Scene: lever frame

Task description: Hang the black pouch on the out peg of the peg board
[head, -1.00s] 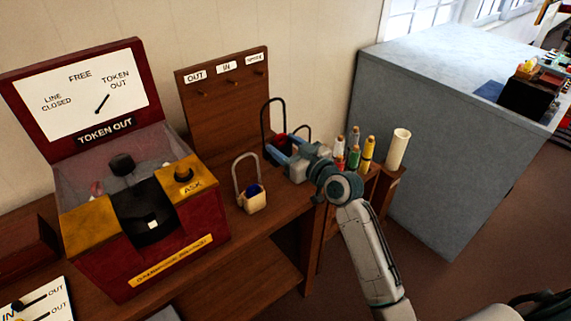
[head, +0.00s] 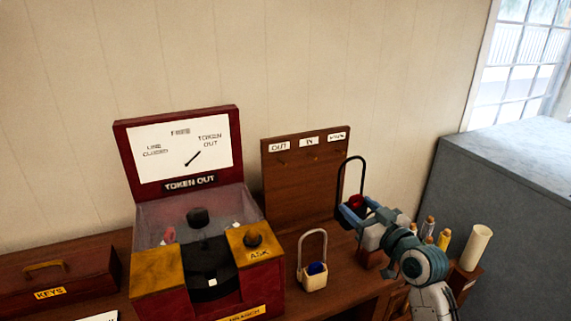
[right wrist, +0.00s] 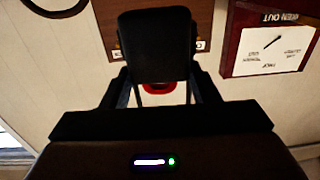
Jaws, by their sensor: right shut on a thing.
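The black pouch (right wrist: 155,45) is large between the fingers in the right wrist view. In the head view, its tall black hoop (head: 352,158) stands up above my right gripper (head: 352,208), with a red thing showing inside. My right gripper is shut on the pouch and holds it in the air near the right edge of the peg board. The brown peg board (head: 300,190) stands upright with OUT, IN and a third label along its top. The out peg (head: 281,163) is under the leftmost label, left of the pouch. My left gripper is out of view.
A cream pouch (head: 313,278) with a blue thing in it stands on the table before the board. The red token machine (head: 190,150) is at the left. Several coloured bottles and a white roll (head: 476,247) stand at the right. Free air lies before the board.

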